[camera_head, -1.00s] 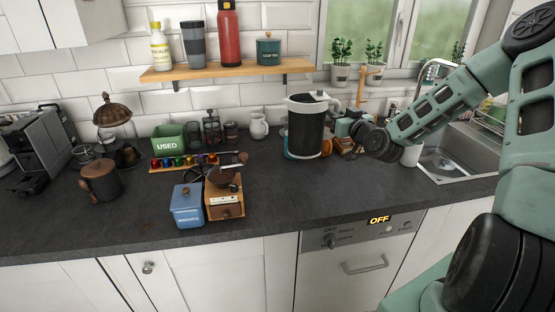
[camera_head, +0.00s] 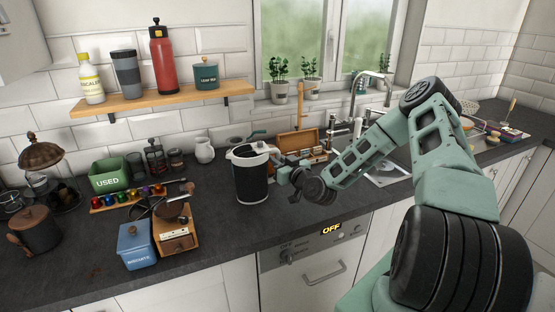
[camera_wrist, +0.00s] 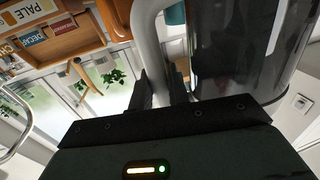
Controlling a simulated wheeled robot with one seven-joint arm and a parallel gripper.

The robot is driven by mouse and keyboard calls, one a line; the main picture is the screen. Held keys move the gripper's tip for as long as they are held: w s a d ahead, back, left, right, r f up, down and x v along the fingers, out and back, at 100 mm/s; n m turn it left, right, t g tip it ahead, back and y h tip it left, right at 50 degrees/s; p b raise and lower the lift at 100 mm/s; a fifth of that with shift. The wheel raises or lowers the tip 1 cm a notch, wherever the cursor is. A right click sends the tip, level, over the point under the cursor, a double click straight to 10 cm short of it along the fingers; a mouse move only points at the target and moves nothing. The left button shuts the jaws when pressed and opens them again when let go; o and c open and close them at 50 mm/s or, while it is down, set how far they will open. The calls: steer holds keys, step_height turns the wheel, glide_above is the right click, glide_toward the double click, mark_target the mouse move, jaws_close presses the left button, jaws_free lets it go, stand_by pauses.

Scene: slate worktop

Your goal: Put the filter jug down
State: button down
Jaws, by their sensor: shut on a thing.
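The filter jug (camera_head: 252,178) is dark-bodied with a pale rim and handle. It stands upright at the middle of the slate worktop, near its front half. Its base is at or just above the surface; I cannot tell if it touches. My gripper (camera_head: 285,172) comes from the right and is shut on the jug's handle. In the wrist view the fingers of my gripper (camera_wrist: 160,88) close around the pale handle (camera_wrist: 148,35), with the dark jug body (camera_wrist: 238,45) beside it.
The wooden grinder (camera_head: 175,230) and blue tin (camera_head: 135,245) stand left of the jug. A small white jug (camera_head: 204,150) and an open wooden box (camera_head: 298,143) are behind. The sink (camera_head: 388,172) is right. Bare worktop (camera_head: 222,215) lies between grinder and jug.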

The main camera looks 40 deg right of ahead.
steer(key=shift+f, duration=0.2)
steer(key=c, duration=1.4)
jaws_free()
steer(key=shift+o, duration=0.3)
steer(key=shift+r, duration=0.15)
